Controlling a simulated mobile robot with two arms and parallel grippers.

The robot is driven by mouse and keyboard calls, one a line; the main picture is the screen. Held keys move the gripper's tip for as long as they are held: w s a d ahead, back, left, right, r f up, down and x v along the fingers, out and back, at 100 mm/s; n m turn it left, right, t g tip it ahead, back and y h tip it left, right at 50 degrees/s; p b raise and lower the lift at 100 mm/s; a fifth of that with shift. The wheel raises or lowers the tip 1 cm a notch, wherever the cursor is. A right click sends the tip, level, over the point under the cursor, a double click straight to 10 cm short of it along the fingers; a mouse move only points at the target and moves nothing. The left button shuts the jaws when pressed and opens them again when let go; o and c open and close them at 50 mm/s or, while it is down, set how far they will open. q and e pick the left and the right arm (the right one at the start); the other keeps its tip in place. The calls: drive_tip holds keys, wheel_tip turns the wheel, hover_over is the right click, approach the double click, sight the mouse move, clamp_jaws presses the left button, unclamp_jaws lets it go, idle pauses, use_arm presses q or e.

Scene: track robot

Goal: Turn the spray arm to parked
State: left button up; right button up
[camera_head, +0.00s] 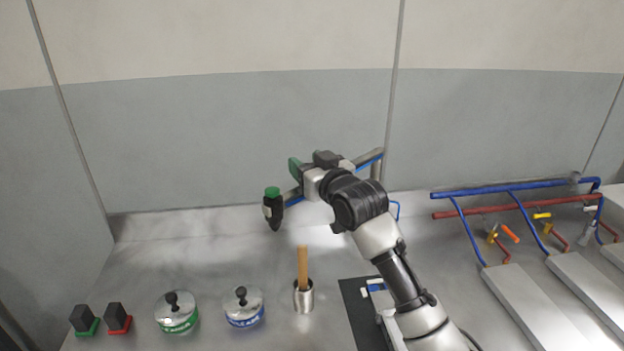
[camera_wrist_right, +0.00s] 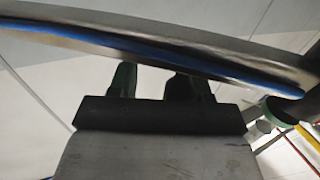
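The spray arm is a grey tube with a blue stripe (camera_head: 369,158), running behind my right gripper from an upright post at right. At its left end hangs a black spray head with a green cap (camera_head: 272,207). The tube crosses the top of the right wrist view (camera_wrist_right: 150,40), hiding the ends of the fingers. My right gripper (camera_head: 308,163) is at the middle of the spray arm, its two green-and-dark fingers (camera_wrist_right: 153,82) apart with a gap between them. Contact with the tube cannot be told. My left gripper is not in view.
Blue and red pipes (camera_head: 515,188) with coloured valve handles stand at right above grey slabs. In front are a metal cup with a wooden handle (camera_head: 303,295), two lidded tins (camera_head: 243,306) and two black blocks at left. A dark mat (camera_head: 355,300) lies under my arm.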

drive_tip(key=shift+p+v, duration=0.45)
drive_tip(key=shift+v, duration=0.5)
drive_tip(key=s+p, duration=0.4)
drive_tip(key=s, duration=0.5)
drive_tip(key=shift+s, duration=0.4)
drive_tip(key=shift+a, duration=0.1)
